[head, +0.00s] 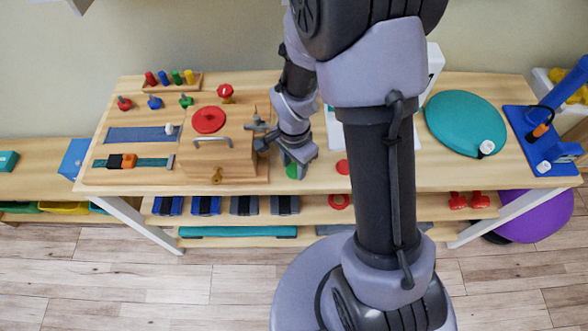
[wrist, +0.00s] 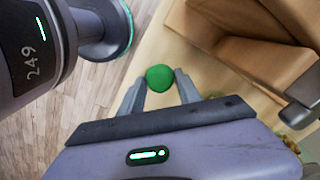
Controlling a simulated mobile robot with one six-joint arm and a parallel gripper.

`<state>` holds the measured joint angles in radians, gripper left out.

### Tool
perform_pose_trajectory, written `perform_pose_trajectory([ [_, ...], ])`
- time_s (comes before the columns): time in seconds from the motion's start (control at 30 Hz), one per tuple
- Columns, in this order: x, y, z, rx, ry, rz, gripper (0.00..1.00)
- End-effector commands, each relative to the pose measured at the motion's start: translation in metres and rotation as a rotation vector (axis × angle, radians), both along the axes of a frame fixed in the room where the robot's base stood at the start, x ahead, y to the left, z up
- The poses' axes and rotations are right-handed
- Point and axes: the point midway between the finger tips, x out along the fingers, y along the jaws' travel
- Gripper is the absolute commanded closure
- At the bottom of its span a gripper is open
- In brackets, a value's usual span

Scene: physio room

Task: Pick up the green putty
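The green putty (head: 292,172) is a small round lump on the wooden table top, near the front edge and right of a wooden box. In the head view my gripper (head: 298,164) points down at it and partly hides it. In the wrist view the green putty (wrist: 160,77) shows between the two fingertips of my gripper (wrist: 159,82). The fingers are apart, with a narrow gap on each side of the putty. I cannot tell how far the tips are above the table.
The wooden box (head: 218,159) with a metal handle stands close to the left of my gripper. A teal round cushion (head: 466,123) lies farther right. The table's front edge is close.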

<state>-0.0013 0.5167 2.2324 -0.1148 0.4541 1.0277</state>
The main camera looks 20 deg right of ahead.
Motion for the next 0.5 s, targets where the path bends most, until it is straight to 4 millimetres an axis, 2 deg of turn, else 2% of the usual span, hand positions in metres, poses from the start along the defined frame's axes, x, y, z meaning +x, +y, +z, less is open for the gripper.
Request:
perform_pose_trajectory([
  [0.03, 0.0, 0.0, 0.0, 0.0, 0.0, 0.0, 0.94],
  [0.07, 0.0, 0.0, 0.0, 0.0, 0.0, 0.0, 1.0],
  [0.33, 0.0, 0.0, 0.002, 0.0, 0.0, 0.0, 1.0],
  [0.5, 0.0, 0.0, 0.021, 0.0, -0.001, 0.0, 1.0],
])
